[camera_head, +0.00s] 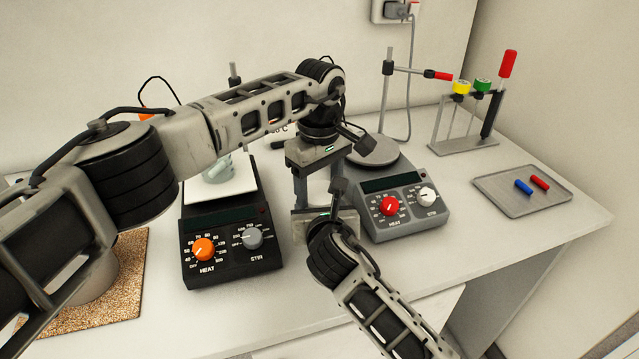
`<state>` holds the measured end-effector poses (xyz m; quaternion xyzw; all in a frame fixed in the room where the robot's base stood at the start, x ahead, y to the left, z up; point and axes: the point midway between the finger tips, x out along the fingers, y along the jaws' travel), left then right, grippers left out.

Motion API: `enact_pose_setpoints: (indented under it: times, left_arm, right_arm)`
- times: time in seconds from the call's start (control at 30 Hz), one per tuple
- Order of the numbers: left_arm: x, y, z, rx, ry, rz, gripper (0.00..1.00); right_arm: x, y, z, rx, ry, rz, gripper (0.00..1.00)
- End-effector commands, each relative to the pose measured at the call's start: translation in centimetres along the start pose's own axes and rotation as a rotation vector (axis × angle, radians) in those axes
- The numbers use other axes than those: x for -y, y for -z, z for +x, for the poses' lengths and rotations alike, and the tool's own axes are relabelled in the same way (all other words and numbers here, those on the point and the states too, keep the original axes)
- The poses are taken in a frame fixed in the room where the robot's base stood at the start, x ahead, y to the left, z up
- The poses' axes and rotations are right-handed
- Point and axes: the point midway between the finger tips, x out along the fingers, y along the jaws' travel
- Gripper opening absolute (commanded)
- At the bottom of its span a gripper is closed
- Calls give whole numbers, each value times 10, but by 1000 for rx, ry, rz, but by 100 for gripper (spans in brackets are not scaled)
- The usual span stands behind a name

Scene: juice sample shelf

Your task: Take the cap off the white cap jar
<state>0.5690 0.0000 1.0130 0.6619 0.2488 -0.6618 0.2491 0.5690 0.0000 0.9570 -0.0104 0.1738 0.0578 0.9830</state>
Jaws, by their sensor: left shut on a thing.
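My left gripper (316,182) comes down from above at the middle of the table, between the two hot plates. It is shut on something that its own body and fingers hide. My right gripper (325,211) reaches up from the bottom, close against the left one. Its fingers overlap the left gripper in the picture, so I cannot tell whether it is open or shut. I cannot make out the white cap jar or its cap; they may be hidden behind the grippers.
A black hot plate (229,257) with a glass beaker (217,169) stands left. A grey hot plate (405,212) stands right. Farther right are a tube rack (463,146) and a tray (504,201) with two small bars. A cork mat (127,265) lies left.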

Motion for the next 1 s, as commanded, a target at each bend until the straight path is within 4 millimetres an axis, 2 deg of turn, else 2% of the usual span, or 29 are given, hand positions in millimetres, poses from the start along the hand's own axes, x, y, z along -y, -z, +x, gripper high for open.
enact_pose_setpoints:
  times: [0.13, 0.37, 0.4, 0.47, 0.5, 0.77, 1.0]
  left_arm:
    - [0, 0, -1, 0, 0, -93, 37]
    - [0, 0, -1, 0, 1, -96, 37]
    - [0, 0, -1, 0, 1, -96, 67]
    - [0, 0, 0, 0, 1, -95, 84]
    - [0, 0, 0, 0, 1, -95, 86]
    - [1, 0, -2, 0, 2, -94, 86]
    - [0, 0, -29, -1, 0, -93, 86]
  right_arm:
    - [1, 1, 0, -2, 1, 0, 0]
    - [1, 1, 0, -2, 2, 0, 0]
    - [1, 1, 0, -2, 2, 0, 0]
    - [1, 1, 0, -2, 2, 0, 0]
    - [1, 1, 0, -2, 2, 0, 0]
    - [1, 0, 0, -2, 3, 0, 0]
    - [1, 1, 0, -2, 3, -1, 0]
